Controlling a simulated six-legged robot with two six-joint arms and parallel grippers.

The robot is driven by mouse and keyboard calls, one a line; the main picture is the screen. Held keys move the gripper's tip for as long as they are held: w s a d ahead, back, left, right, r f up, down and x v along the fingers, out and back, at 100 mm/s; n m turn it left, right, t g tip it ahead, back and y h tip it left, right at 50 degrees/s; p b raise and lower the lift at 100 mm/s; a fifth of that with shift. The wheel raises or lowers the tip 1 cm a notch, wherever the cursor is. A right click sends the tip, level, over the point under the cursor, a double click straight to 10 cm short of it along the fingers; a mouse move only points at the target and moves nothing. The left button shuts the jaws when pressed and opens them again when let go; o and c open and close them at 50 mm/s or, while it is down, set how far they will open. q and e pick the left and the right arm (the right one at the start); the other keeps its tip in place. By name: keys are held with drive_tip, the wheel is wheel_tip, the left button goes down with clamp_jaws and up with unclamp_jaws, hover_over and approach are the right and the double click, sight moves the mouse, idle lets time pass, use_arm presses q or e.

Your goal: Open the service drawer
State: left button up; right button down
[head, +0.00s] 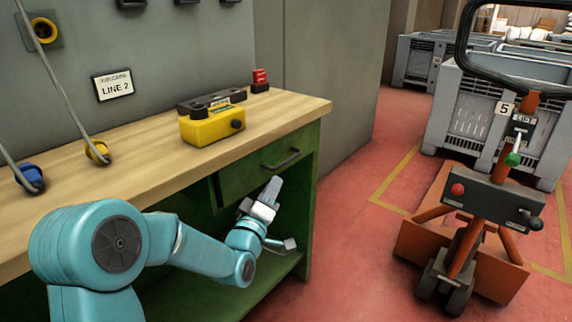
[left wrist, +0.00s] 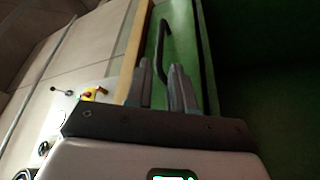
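The drawer (head: 247,176) is green and sits under the wooden top at the bench's right end. Its front looks shut. A dark bar handle (head: 282,161) runs across the front. My left gripper (head: 274,183) is just below and in front of the handle, pointing up towards it. In the left wrist view my left gripper (left wrist: 160,72) shows two grey fingers with a gap between them, and the handle (left wrist: 163,40) lines up with that gap. Whether the fingers touch the handle cannot be told. My right gripper is in neither view.
The bench top (head: 150,158) bears a yellow box (head: 213,125) and a red item (head: 260,81). An open green shelf (head: 262,285) lies below the drawer. An orange pallet truck (head: 480,235) stands to the right; the red floor between is clear.

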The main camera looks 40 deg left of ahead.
sight(286, 160)
use_arm(q)
drive_tip(key=x, duration=1)
drive_tip(key=shift+w+b, duration=0.15)
drive_tip(key=shift+b, duration=0.2)
clamp_jaws()
